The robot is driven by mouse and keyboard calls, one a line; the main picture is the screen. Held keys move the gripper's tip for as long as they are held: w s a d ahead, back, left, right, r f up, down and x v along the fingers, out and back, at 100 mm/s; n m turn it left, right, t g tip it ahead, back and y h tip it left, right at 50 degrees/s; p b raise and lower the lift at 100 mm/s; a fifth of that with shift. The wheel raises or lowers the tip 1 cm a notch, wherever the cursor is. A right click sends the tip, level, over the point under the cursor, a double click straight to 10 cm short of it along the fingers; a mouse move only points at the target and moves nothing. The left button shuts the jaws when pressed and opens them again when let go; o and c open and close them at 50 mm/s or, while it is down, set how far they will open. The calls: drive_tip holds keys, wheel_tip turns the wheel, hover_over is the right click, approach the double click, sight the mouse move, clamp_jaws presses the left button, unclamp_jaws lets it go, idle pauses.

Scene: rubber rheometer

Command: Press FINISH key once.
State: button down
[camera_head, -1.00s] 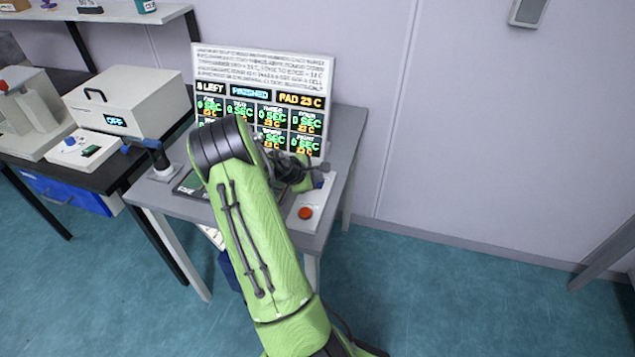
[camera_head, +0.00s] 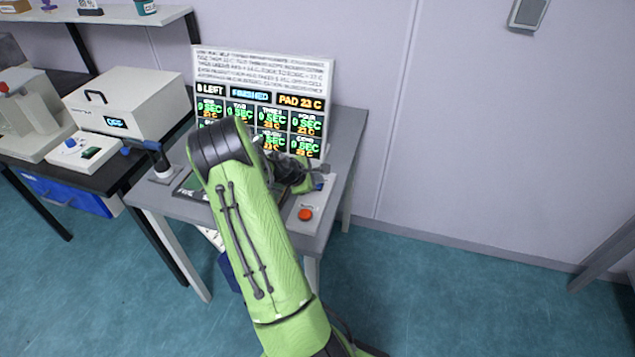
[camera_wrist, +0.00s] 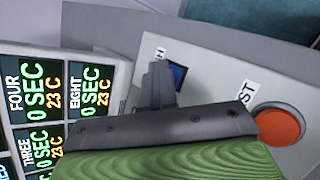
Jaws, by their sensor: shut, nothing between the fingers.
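The FINISH key is a small blue square (camera_wrist: 177,76) on a pale key box (camera_wrist: 215,75). The wrist view shows only the end of its label, the rest being hidden. My gripper (camera_wrist: 160,85) is shut and empty. Its fingertips overlap the left edge of the blue key in that view; I cannot tell whether they touch it. In the head view my gripper (camera_head: 322,172) is over the far end of the key box (camera_head: 313,200), with the blue key (camera_head: 319,186) just below the fingertips.
A round orange-red button (camera_head: 305,214) sits at the near end of the key box. A display board (camera_head: 262,75) with a "FINISHED" field and several timer tiles stands behind, close to my gripper. The grey table (camera_head: 347,150) has bare room at the right.

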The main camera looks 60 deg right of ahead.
drive_tip(key=shift+r+p, duration=0.3)
drive_tip(key=shift+r, duration=0.35)
wheel_tip(320, 180, up, 5)
drive_tip(key=p, duration=0.4)
drive_tip(key=shift+r, duration=0.15)
idle(0.5)
